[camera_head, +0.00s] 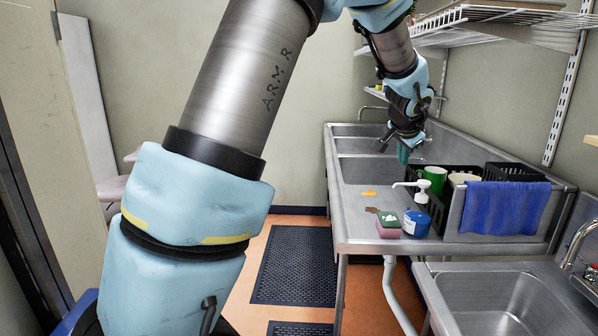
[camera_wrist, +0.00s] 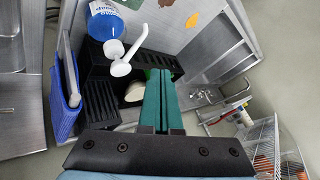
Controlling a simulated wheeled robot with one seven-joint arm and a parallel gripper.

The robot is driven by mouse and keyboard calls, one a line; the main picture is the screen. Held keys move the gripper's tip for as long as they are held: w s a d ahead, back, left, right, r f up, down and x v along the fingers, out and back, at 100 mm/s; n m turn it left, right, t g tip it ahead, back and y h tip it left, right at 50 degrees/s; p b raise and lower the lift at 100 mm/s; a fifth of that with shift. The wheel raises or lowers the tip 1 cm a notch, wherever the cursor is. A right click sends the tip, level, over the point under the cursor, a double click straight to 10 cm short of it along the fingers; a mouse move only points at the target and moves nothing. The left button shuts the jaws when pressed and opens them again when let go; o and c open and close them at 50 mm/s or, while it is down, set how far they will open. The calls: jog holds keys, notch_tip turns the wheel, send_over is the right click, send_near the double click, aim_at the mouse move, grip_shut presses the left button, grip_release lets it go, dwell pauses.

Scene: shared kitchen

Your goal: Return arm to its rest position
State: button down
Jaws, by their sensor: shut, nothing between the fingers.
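My arm reaches from the left foreground up and over to the sink counter. My gripper (camera_head: 403,153) points down over the counter beside the sink basins. In the wrist view the two green fingers of my gripper (camera_wrist: 161,80) lie together, shut with nothing between them. In the head view the gripper is small and partly hidden by the wrist.
On the counter (camera_head: 360,225) stand a blue soap bottle (camera_head: 417,221) with a white pump, a sponge (camera_head: 388,226), a dish rack with a green mug (camera_head: 435,178), and a blue towel (camera_head: 503,207). A wire shelf (camera_head: 470,18) hangs above. The floor mat (camera_head: 295,265) is clear.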

jog(key=s+a+f+n+g+y, duration=0.1)
jog(key=s+a+f+n, duration=0.1)
jog(key=a, duration=0.6)
jog(key=s+a+f+n+g+y, duration=0.1)
jog(key=a+f+n, duration=0.1)
jog(key=a, duration=0.6)
jog(key=s+a+f+n+g+y, duration=0.1)
jog(key=s+a+f+n, duration=0.15)
jog(key=a, duration=0.55)
jog(key=s+a+f+n+g, duration=0.1)
jog(key=s+a+f+n, duration=0.1)
jog(key=s+a, duration=0.5)
jog(key=s+a+f+n+g, duration=0.1)
jog(key=s+a+f+n, duration=0.2)
jog(key=s+a, duration=0.3)
jog(key=shift+s+a+n+g+y, duration=0.3)
jog(key=shift+s+a+n+g, duration=0.1)
jog(key=shift+s+n, duration=0.2)
